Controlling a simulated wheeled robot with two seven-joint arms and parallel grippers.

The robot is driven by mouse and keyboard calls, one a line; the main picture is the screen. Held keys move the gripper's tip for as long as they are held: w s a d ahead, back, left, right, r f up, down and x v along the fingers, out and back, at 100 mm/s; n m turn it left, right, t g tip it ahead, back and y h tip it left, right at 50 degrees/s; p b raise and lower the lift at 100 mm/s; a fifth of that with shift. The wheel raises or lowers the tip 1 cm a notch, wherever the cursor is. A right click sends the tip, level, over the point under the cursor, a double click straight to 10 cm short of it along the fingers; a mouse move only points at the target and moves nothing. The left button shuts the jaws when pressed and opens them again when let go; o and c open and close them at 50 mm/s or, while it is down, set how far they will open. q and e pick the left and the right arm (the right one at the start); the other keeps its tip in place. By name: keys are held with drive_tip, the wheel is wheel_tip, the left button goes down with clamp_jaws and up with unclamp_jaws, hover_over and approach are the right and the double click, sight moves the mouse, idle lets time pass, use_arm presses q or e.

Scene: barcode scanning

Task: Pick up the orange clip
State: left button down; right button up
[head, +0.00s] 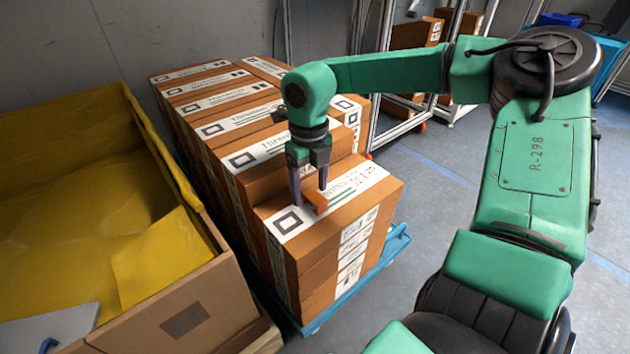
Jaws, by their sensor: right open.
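The orange clip (315,201) is a small orange piece on top of the front cardboard box (282,264), on its white printed label. My right gripper (309,197) points down over it, with its two fingers apart. The fingertips are close around or beside the clip; I cannot tell whether they touch it. The fingers hide part of the clip. My left gripper is not in view.
Several labelled cardboard boxes (205,100) are stacked behind on a blue pallet (395,243). A large yellow-lined bin (62,140) stands at the left. A metal rack with boxes (415,36) is at the back. The floor (430,165) at the right is clear.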

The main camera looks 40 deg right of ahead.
sight(309, 191)
drive_tip(key=shift+f, duration=0.1)
clamp_jaws()
